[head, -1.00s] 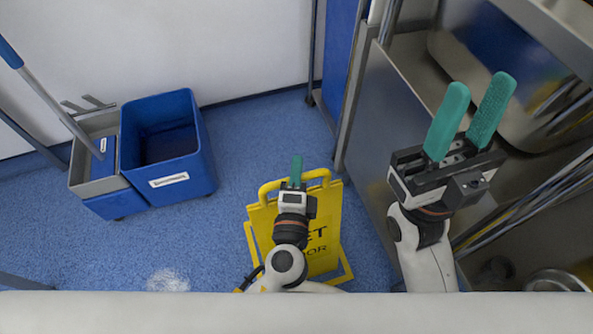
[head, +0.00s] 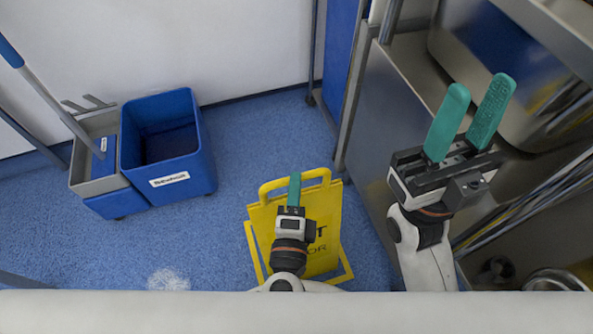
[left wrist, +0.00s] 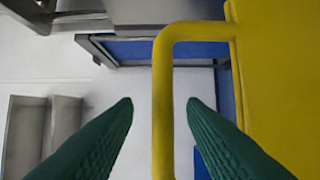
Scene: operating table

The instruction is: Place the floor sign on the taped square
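The yellow floor sign (head: 328,215) stands on the blue floor in the lower middle of the head view, with dark lettering on its face. Its looped handle is at the top. My left gripper (head: 294,182) is in front of the sign and hides part of its face and handle. In the left wrist view the two green fingers are apart, and the yellow handle (left wrist: 163,120) shows in the gap between them, not visibly gripped. My right gripper (head: 480,90) is open and empty at the right. I see no taped square in these views.
A blue bin (head: 192,166) and a grey mop bucket (head: 88,165) stand at the left. A steel cabinet (head: 380,135) and shelving close off the right. A whitish patch (head: 168,280) marks the floor at lower left. Floor between bin and sign is clear.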

